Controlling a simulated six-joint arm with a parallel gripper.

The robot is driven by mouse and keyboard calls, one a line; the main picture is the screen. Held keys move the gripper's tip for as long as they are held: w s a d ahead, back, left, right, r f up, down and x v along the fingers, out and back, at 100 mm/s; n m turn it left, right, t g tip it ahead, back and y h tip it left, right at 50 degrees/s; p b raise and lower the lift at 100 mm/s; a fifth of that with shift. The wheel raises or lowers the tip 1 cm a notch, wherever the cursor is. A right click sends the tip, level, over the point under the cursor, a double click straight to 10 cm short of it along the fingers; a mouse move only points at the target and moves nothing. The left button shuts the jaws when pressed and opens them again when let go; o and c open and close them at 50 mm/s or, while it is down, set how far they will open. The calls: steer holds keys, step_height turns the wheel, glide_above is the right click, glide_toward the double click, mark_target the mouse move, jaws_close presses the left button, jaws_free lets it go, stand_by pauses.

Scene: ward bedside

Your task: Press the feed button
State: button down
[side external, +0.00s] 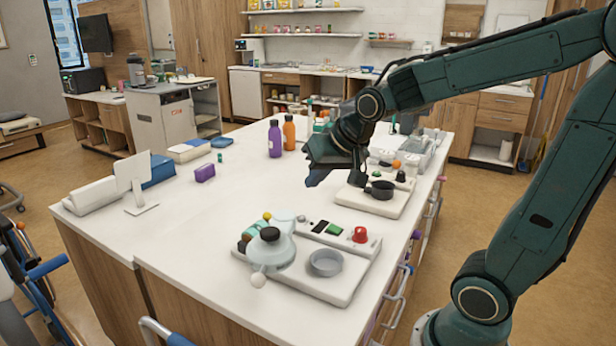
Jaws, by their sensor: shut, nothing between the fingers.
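A white device (345,289) stands near the front of the white table. Its raised back panel carries a dark display, a green button (360,235) and a red knob (361,231). A grey dome with a black knob (270,234) sits at its left, beside a round grey cup (326,263). No label can be read, so I cannot tell which control is the feed button. My gripper (314,182) is shut and empty, in the air above the table, behind and above this device. It touches no control.
A second white device (372,207) with a black pan (380,190) stands behind at right, near my arm. Purple (274,140) and orange (289,133) bottles stand farther back. A purple box (205,173) lies left. The table's middle left is clear.

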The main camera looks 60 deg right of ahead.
steer(key=w+d+f+m+h, duration=0.1)
steer(key=w+d+f+m, duration=0.25)
steer(key=w+d, duration=0.3)
steer(key=m+t+h, duration=0.1)
steer(key=m, duration=0.3)
glide_above(304, 223)
step_height(304, 223, down, 5)
steer(key=shift+f, duration=0.1)
steer(key=shift+f, duration=0.2)
steer(key=shift+f, duration=4.2)
steer(key=shift+f, duration=0.1)
steer(key=shift+f, duration=0.35)
steer(key=shift+f, duration=0.45)
steer(key=shift+r, duration=0.9)
